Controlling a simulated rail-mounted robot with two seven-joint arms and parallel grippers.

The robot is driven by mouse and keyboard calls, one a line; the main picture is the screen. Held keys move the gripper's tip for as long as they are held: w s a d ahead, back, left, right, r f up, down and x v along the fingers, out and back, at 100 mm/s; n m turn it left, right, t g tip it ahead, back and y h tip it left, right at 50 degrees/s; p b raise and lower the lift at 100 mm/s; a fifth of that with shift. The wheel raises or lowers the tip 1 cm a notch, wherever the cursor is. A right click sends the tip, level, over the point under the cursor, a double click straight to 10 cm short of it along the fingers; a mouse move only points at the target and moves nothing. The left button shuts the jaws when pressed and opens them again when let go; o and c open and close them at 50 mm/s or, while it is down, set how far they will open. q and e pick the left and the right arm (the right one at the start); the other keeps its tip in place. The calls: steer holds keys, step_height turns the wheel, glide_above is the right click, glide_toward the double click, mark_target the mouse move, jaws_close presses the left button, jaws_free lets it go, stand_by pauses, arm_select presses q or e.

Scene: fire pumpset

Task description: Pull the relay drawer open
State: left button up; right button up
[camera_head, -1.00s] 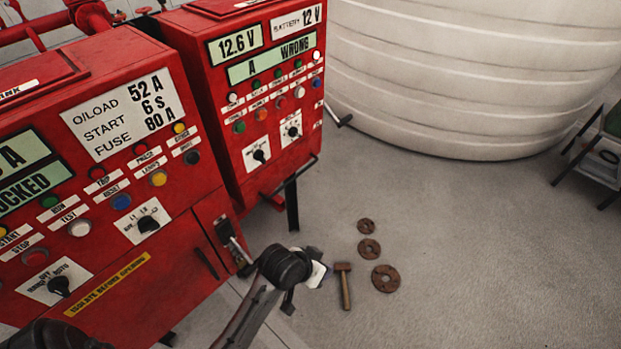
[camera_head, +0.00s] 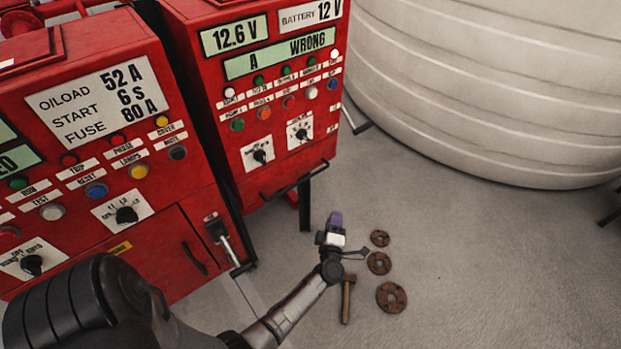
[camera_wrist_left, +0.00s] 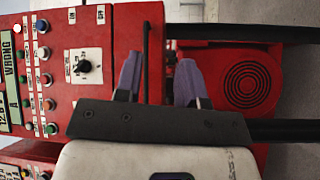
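The right red cabinet (camera_head: 275,110) carries a long black bar handle (camera_head: 297,184) along its lower front edge; no label marks it as the relay drawer's. No open gap shows there. My left gripper (camera_head: 336,217), with purple fingers, is below and right of this handle in the head view. In the left wrist view my left gripper (camera_wrist_left: 160,60) is open and empty, fingers apart. The black handle (camera_wrist_left: 146,62) shows lengthwise between the fingers, closer to the left one; I cannot tell how far beyond the tips. My right gripper is not in view.
The left red cabinet (camera_head: 90,120) has a small door with a black handle (camera_head: 194,258). A large white ribbed tank (camera_head: 490,90) stands at the right. A hammer (camera_head: 347,300) and rusty discs (camera_head: 391,297) lie on the floor.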

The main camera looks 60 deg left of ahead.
mark_target(302, 181)
arm_select(q)
steer(key=s+a+r+n+g+y, duration=0.2)
steer(key=s+a+n+g+y, duration=0.1)
steer(key=s+n+g+y, duration=0.25)
steer(key=shift+n+g+h, duration=0.25)
steer(key=shift+n, duration=0.2)
steer(key=x, duration=1.3)
steer(key=shift+s+a+b, duration=0.2)
steer(key=shift+a+b, duration=0.1)
steer(key=shift+a, duration=0.1)
steer(key=shift+c, duration=0.3)
jaws_close()
